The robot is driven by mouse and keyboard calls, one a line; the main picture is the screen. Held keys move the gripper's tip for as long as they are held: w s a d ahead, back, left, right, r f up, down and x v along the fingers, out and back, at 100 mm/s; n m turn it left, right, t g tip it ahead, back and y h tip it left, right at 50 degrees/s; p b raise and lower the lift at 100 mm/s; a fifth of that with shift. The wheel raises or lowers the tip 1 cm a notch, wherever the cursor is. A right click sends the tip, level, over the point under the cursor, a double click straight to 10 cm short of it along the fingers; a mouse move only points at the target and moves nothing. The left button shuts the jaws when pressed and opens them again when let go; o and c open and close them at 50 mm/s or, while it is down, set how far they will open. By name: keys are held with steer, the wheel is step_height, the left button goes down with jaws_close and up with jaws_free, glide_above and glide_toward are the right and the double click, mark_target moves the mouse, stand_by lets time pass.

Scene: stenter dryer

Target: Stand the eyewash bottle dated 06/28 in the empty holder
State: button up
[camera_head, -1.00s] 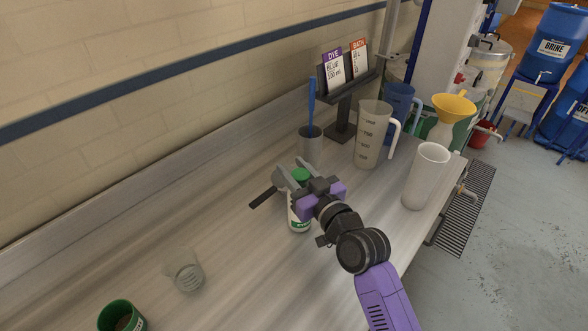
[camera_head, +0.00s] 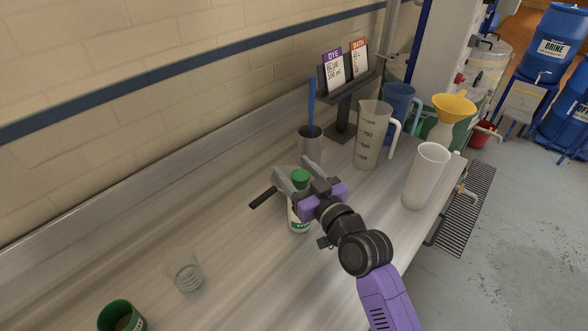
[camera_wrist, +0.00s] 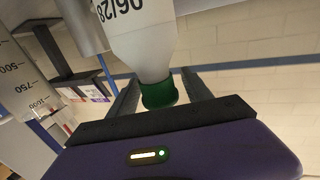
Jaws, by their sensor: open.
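The eyewash bottle (camera_head: 299,216), white with a green cap and green label, stands upright on the bench. In the wrist view the bottle (camera_wrist: 140,40) carries the date 06/28, and its green cap lies between my fingers. My gripper (camera_head: 287,184) is open around the top of the bottle, with a finger on each side. I cannot tell whether the fingers touch it. A green round container (camera_head: 121,316) stands at the bottom left; it looks open and dark inside, and I cannot tell whether it is the holder.
A clear glass beaker (camera_head: 186,274) stands left of the bottle. A dark-handled tool (camera_head: 263,198) lies just behind my gripper. A metal cup (camera_head: 311,146), measuring jug (camera_head: 371,135), white cup (camera_head: 426,177) and sign stand (camera_head: 345,105) stand to the right. The left bench is mostly clear.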

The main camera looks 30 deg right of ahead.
steer(key=s+b, duration=0.2)
steer(key=s, duration=0.9)
steer(key=shift+s+b, duration=0.25)
steer(key=shift+b, duration=0.05)
steer(key=shift+f, duration=0.2)
steer(key=shift+g+h, duration=0.3)
steer(key=shift+g, duration=0.6)
steer(key=s+f, duration=0.2)
steer(key=s, duration=0.3)
steer(key=s+a+f, duration=0.1)
steer(key=s+f, duration=0.2)
steer(key=s, duration=0.2)
steer(key=s+a+f, duration=0.1)
steer(key=s+f, duration=0.2)
steer(key=s, duration=0.3)
steer(key=shift+a, duration=0.2)
steer(key=s+a, duration=0.2)
steer(key=s, duration=0.5)
steer(key=s+a+g, duration=0.1)
steer(key=s+a, duration=0.1)
steer(key=s, duration=0.5)
steer(key=shift+a+r, duration=0.35)
steer(key=shift+a, duration=0.05)
steer(key=shift+o, duration=0.4)
steer(key=shift+s+a+r, duration=0.1)
steer(key=shift+s+a, duration=0.05)
steer(key=shift+s, duration=0.2)
